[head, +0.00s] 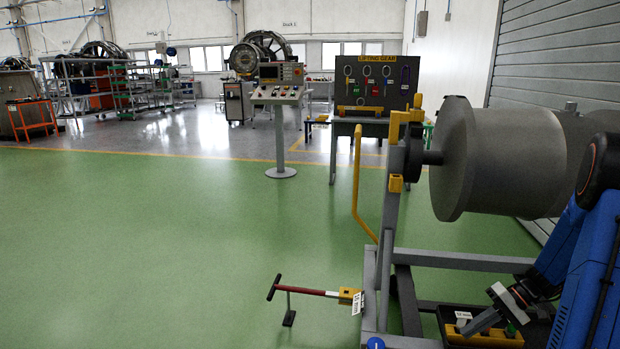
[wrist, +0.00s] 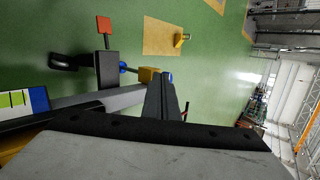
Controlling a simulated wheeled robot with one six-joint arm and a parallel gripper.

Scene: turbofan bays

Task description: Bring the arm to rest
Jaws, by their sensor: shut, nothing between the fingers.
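My arm, blue with dark joints, comes down along the right edge of the head view. My gripper (head: 470,328) is at its lower end, fingers pointing down and left, over a black tray (head: 455,312) at the foot of a grey stand. The fingers are together with nothing between them. A yellow block (head: 485,337) with a small white label lies in the tray just below the fingertips; whether they touch it I cannot tell. In the wrist view my gripper (wrist: 166,88) shows as a dark grey pair of fingers over the green floor.
A grey stand frame (head: 460,260) holds a large grey cylinder (head: 500,160) close to my arm. A red-handled bar (head: 300,288) sticks out left from the stand. A control console (head: 279,95) and lifting gear board (head: 375,85) stand behind. The green floor at left is clear.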

